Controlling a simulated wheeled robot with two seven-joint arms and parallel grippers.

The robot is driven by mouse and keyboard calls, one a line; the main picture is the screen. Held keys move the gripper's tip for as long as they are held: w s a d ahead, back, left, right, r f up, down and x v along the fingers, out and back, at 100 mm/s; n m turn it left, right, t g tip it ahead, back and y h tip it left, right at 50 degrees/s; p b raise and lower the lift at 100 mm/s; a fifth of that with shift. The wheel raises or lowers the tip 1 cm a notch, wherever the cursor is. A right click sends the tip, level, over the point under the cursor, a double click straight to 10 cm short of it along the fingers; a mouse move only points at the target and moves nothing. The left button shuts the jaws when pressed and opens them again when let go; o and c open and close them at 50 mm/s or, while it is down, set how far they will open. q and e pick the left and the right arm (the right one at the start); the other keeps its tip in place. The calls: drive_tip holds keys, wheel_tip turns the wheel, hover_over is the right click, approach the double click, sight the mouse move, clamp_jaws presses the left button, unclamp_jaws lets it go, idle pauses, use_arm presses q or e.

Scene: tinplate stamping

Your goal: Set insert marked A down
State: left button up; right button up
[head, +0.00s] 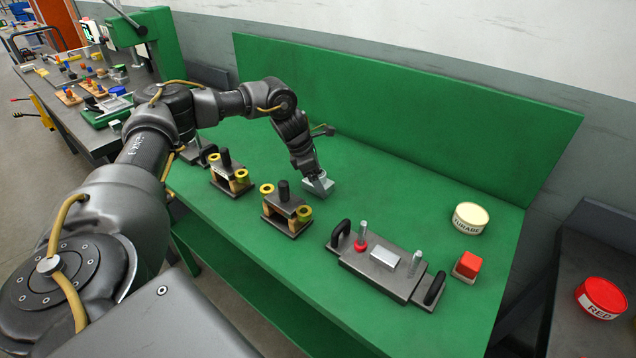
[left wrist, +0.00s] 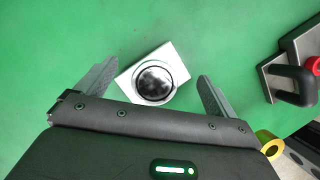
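The insert is a light grey metal block (head: 319,187) with a round dark opening. It appears to lie on the green table in the head view, below my left gripper (head: 312,176). In the left wrist view the insert (left wrist: 181,67) sits between the two spread fingers of my left gripper (left wrist: 155,88), with green table showing between it and the right finger. The left finger is close to its edge; contact cannot be told. No letter A is readable on it. My right gripper is not in view.
Two dark die sets with yellow rings (head: 289,213) (head: 231,178) stand left of the insert. A grey plate with black handles (head: 377,268), a round cream tin (head: 470,217) and a red block (head: 467,265) are to the right. Green table behind the plate is clear.

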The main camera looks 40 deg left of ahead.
use_arm(q)
drive_tip(key=c, duration=1.6)
drive_tip(key=shift+r, duration=0.15)
drive_tip(key=c, duration=0.3)
